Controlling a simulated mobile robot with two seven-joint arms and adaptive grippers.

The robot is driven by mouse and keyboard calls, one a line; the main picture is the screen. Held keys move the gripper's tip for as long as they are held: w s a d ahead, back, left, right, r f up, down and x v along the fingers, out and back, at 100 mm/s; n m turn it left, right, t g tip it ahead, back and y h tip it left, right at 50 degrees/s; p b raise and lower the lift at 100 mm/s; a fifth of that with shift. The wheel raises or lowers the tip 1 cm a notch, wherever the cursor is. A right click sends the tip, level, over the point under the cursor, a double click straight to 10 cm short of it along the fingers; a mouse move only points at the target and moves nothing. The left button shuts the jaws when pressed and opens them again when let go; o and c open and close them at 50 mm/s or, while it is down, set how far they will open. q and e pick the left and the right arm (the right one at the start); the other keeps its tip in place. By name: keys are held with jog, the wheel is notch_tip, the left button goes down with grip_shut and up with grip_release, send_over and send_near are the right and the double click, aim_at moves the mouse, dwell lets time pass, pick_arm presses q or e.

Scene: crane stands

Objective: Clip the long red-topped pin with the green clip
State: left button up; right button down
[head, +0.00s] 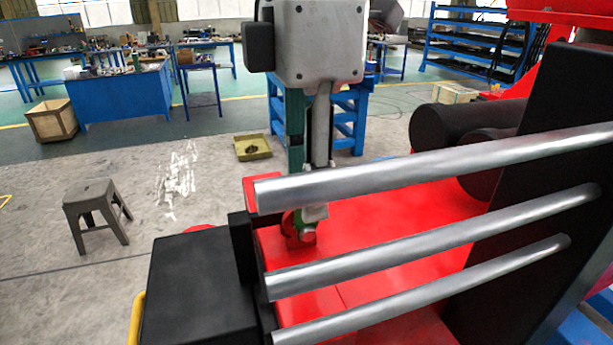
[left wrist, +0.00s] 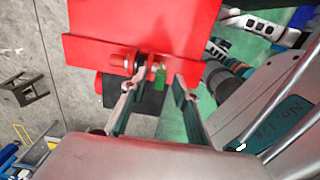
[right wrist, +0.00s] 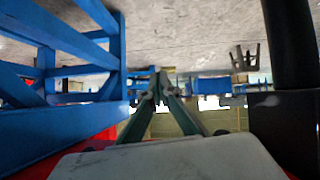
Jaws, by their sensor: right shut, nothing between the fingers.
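In the left wrist view the small green clip (left wrist: 160,76) shows at the edge of the red plate (left wrist: 145,25). A metallic and red fitting (left wrist: 138,64) is just left of the clip; it looks like the pin, but its red top is not clear. My left gripper (left wrist: 155,84) is open, its fingertips either side of the clip and apart from it. In the head view this gripper (head: 310,208) points down over a red and grey fitting (head: 305,236). My right gripper (right wrist: 160,86) is shut and empty in the right wrist view, away from the clip.
Three silver rods (head: 420,245) cross the head view in front of the red surface (head: 385,225). A black box (head: 200,290) stands at the left. In the right wrist view a blue frame (right wrist: 60,125) is close at left and a black post (right wrist: 293,45) at right.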

pick_arm(q)
jog(key=shift+r, duration=0.15)
notch_tip(320, 180, up, 3)
jog(key=p, duration=0.3)
jog(key=shift+f, duration=0.2)
jog(key=shift+r+p, duration=0.55)
jog(key=shift+r, duration=0.5)
jog(key=shift+r, duration=0.15)
